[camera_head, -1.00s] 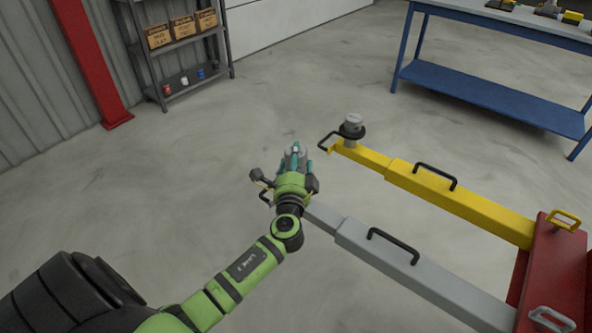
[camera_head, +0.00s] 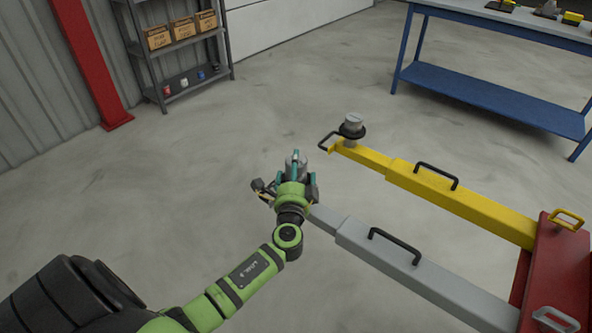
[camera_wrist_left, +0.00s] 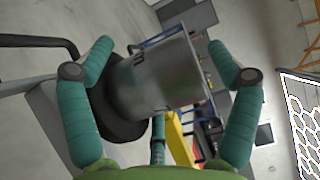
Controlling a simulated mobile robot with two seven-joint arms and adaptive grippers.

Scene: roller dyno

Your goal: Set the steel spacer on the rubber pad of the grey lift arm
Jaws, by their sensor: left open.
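The steel spacer (camera_wrist_left: 160,75) is a plain metal cylinder. In the left wrist view it stands on the black rubber pad (camera_wrist_left: 117,115) at the end of the grey lift arm (camera_head: 378,257) and appears to touch it. My left gripper (camera_head: 296,166) is open. Its teal fingers (camera_wrist_left: 165,110) lie around the spacer, with visible gaps at the sides. In the head view the spacer (camera_head: 296,160) shows only partly between the fingers, and my gripper hides the pad. My right gripper is not in view.
The yellow lift arm (camera_head: 455,202) runs alongside, with a similar spacer (camera_head: 352,122) on its pad. Black handles (camera_head: 394,240) rise from both arms. A blue workbench (camera_head: 490,95) and a grey shelf (camera_head: 178,62) stand farther back. The floor on the left is clear.

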